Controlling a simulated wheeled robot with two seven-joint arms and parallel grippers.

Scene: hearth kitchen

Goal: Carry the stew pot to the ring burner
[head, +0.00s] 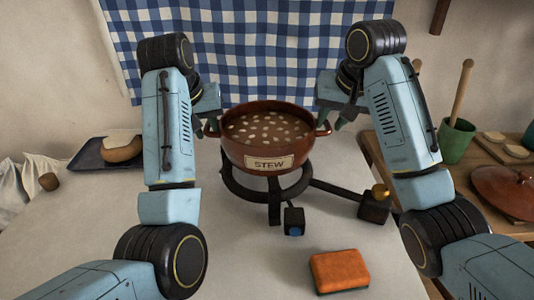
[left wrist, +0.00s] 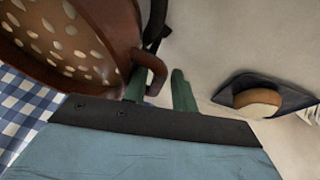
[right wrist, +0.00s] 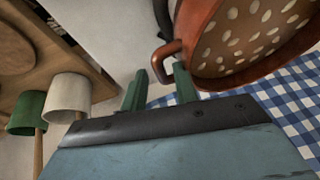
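The brown stew pot (head: 265,146), labelled STEW and full of stew with pale pieces, is upright over the black ring burner (head: 233,187). It appears to rest on the ring, though its underside is hidden. My left gripper (head: 212,126) is at the pot's left handle. In the left wrist view its green fingers (left wrist: 160,90) stand apart, one on each side of the handle (left wrist: 157,72), with a gap outside. My right gripper (head: 334,124) is at the right handle. In the right wrist view its fingers (right wrist: 160,88) also stand apart around the handle (right wrist: 160,62).
An orange sponge (head: 339,270) lies in front of the burner. The burner's valve block (head: 374,207) with a brass knob stands to its right. A dark tray (head: 88,154) with a loaf is at left. A green cup (head: 456,141) and brown lid (head: 508,190) are on the right wooden table.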

